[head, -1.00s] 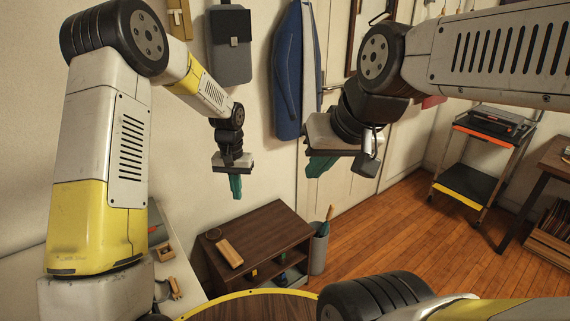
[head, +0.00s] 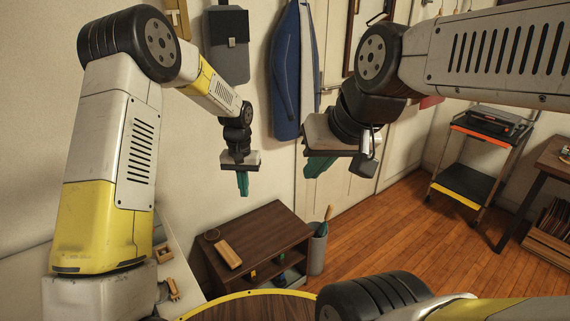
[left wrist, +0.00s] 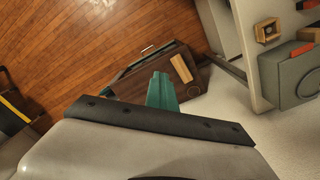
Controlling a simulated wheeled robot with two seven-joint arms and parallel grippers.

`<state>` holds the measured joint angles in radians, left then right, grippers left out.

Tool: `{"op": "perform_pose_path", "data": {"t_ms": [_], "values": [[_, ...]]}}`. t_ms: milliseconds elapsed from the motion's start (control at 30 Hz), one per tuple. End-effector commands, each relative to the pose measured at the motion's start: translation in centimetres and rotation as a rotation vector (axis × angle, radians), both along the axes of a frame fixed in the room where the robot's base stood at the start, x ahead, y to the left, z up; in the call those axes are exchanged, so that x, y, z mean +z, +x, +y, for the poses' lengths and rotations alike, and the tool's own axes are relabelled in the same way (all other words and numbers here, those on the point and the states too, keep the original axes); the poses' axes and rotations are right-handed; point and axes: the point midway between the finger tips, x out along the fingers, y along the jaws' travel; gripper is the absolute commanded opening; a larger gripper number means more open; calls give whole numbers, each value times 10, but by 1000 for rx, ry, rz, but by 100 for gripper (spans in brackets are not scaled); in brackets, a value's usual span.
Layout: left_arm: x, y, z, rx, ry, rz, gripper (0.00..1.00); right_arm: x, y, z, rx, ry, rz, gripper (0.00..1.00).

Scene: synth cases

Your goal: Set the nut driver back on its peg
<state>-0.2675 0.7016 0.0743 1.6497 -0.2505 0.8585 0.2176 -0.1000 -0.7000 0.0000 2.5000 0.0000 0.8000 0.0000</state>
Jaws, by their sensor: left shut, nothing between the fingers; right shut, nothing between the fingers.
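I cannot make out the nut driver or its peg for sure in either view. My left gripper (head: 243,184) hangs in the air near the wall, above and behind the low dark cabinet; its teal fingers point down, shut and empty. The fingers also show in the left wrist view (left wrist: 162,92), in front of the cabinet. My right gripper (head: 319,166) is in the air further right, in front of the pale door, its teal fingers shut and empty. Neither gripper touches anything that I can see.
The dark cabinet (head: 267,225) bears a light wooden block (head: 228,254). Small wooden items (head: 165,254) lie on a pale bench at left.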

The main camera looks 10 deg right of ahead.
Motion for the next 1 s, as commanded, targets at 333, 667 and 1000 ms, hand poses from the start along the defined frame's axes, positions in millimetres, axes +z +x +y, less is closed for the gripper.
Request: {"op": "perform_pose_path", "data": {"t_ms": [333, 667, 1000], "values": [[0, 4, -10, 10, 0, 0, 0, 0, 0, 0, 0, 0, 0, 0], [0, 8, -19, 21, 0, -1, 0, 0, 0, 0, 0, 0, 0, 0], [0, 12, -29, 31, 0, 0, 0, 0, 0, 0, 0, 0, 0, 0]]}}
